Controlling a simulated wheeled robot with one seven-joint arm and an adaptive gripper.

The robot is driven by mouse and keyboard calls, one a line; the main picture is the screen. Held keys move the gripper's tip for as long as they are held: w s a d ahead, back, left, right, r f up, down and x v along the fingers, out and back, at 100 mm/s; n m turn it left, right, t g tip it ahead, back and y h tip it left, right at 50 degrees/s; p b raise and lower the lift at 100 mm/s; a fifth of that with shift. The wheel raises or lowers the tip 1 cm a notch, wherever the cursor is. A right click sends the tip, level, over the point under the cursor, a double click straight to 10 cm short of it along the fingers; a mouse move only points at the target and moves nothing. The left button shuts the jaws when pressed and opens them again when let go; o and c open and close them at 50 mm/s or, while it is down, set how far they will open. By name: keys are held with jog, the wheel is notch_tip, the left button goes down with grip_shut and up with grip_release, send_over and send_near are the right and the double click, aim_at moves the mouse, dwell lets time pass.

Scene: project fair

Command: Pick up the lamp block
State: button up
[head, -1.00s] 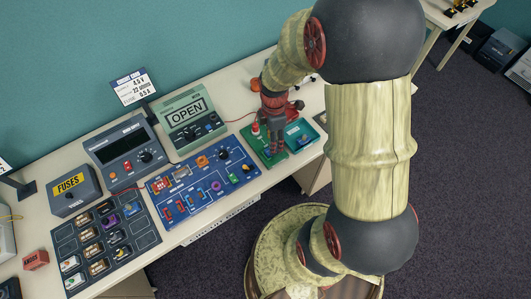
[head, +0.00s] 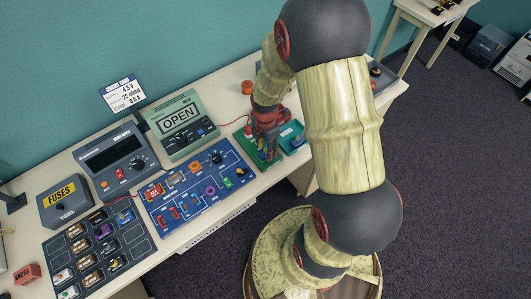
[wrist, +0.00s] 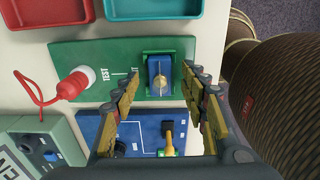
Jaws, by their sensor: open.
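What looks like the lamp block (wrist: 159,76), a small blue block with a brass dome on top, sits in a green holder on the green test board (wrist: 78,62) in the wrist view. My gripper (wrist: 162,78) is open, with one yellow-padded finger on each side of the block. I cannot tell whether either finger touches it. In the head view my gripper (head: 266,148) is over the green board at the right part of the bench, and it hides the block there.
A red-capped probe (wrist: 75,82) stands left of the block. The blue circuit board (head: 197,187), meter (head: 178,124) and fuse box (head: 66,200) lie further left on the bench. A teal tray (wrist: 163,8) and a red tray (wrist: 57,10) are close beyond the green board.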

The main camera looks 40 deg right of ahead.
jog(key=shift+f, duration=0.2)
jog(key=shift+c, duration=1.3)
grip_shut()
